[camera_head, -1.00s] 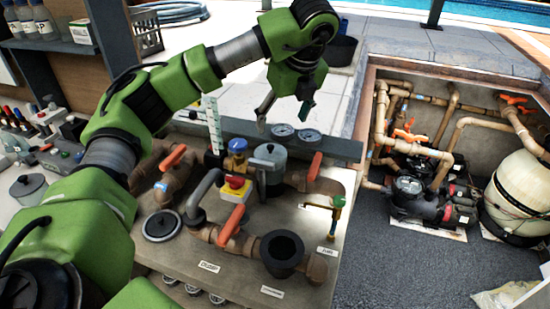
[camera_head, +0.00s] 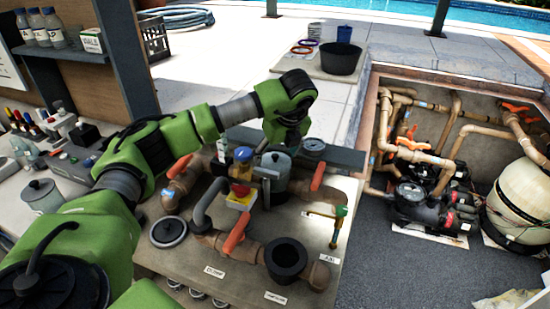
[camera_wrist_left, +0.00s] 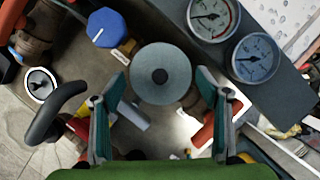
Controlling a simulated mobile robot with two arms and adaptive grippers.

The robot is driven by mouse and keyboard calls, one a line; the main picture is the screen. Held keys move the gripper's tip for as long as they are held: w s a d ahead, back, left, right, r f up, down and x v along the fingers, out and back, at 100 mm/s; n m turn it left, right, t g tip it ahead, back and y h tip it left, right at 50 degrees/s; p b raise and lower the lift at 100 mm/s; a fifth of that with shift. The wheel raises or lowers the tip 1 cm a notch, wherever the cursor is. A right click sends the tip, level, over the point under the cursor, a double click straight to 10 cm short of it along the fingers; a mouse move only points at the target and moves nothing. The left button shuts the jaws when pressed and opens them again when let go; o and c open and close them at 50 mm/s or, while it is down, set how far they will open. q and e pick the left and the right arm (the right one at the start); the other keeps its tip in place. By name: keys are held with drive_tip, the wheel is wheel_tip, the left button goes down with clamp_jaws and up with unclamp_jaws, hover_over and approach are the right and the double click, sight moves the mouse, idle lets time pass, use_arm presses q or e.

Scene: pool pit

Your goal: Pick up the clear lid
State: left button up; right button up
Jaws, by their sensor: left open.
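A round lid with a dark rim, pale see-through-looking middle and small knob (camera_head: 168,231) lies on the bench, left of the open black pot (camera_head: 287,258). It seems to show at the left edge of the left wrist view (camera_wrist_left: 40,84). A grey canister (camera_head: 276,172) stands farther back; its round grey top with a dark knob (camera_wrist_left: 162,58) shows in the left wrist view. My left gripper (camera_wrist_left: 162,98) is open and empty, pointing down over this top, which appears between and beyond the fingers. Whether they touch it is unclear. My right gripper is out of view.
Pipes with orange handles (camera_head: 236,235), a blue-capped valve (camera_wrist_left: 107,27) and gauges (camera_wrist_left: 253,58) crowd around the gripper. A grey panel carries the gauges. The pump pit (camera_head: 430,200) lies to the right; a black tub (camera_head: 340,60) stands behind on the paving.

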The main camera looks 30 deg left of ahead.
use_arm(q)
drive_tip(key=shift+w+a+f, duration=0.15)
drive_tip(key=shift+a+f, duration=0.05)
drive_tip(key=shift+f, duration=0.3)
drive_tip(key=c, duration=0.8)
drive_tip(key=shift+d+r, duration=0.1)
